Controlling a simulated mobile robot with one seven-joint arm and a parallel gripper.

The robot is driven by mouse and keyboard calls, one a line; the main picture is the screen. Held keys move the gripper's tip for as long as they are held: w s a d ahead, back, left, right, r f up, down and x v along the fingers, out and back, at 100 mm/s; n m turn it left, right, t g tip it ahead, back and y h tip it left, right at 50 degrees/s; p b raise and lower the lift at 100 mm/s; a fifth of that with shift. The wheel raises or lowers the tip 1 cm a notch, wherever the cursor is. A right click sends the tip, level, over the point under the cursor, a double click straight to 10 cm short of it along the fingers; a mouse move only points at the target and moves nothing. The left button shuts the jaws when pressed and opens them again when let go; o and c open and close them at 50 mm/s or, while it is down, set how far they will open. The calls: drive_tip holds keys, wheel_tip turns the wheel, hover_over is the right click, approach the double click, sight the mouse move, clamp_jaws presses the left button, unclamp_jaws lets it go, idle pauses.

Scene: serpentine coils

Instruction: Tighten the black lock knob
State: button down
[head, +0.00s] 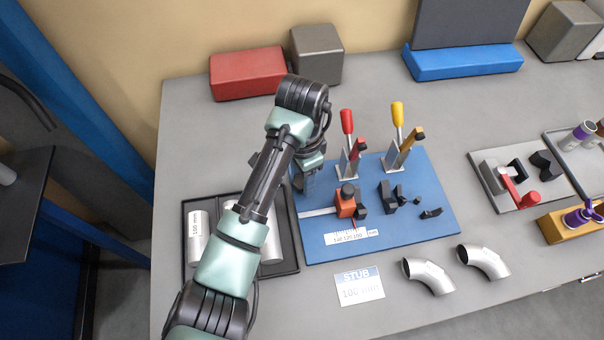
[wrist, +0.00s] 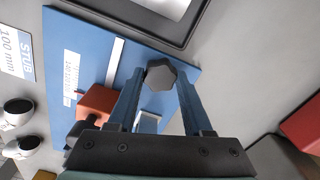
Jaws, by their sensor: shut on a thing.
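The black lobed lock knob (wrist: 160,74) shows in the wrist view between the tips of my two fingers. My gripper (wrist: 160,84) is shut on it. In the head view my gripper (head: 307,186) points down over the left part of the blue board, and I cannot make out the held knob there. What lies beneath the knob is hidden. An orange block (head: 344,205) with a dark cap sits just right of my gripper, at the end of a pale rail (head: 317,212). The orange block also shows in the wrist view (wrist: 97,103).
The blue board (head: 420,222) carries red-handled (head: 347,121) and yellow-handled (head: 397,113) clamps, and several small black parts. A dark tray (head: 291,262) with silver tubes lies front left, partly behind my arm. Two pipe elbows (head: 428,275) (head: 484,261) lie in front.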

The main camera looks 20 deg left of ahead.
sight(302, 181)
drive_tip(key=shift+r+m+p, duration=0.1)
drive_tip(key=shift+m+p, duration=0.95)
drive_tip(key=shift+m, duration=1.75)
drive_tip(key=shift+w, duration=0.1)
drive_tip(key=shift+c, duration=1.5)
unclamp_jaws()
wheel_tip(302, 181, up, 13)
drive_tip(key=p, duration=0.4)
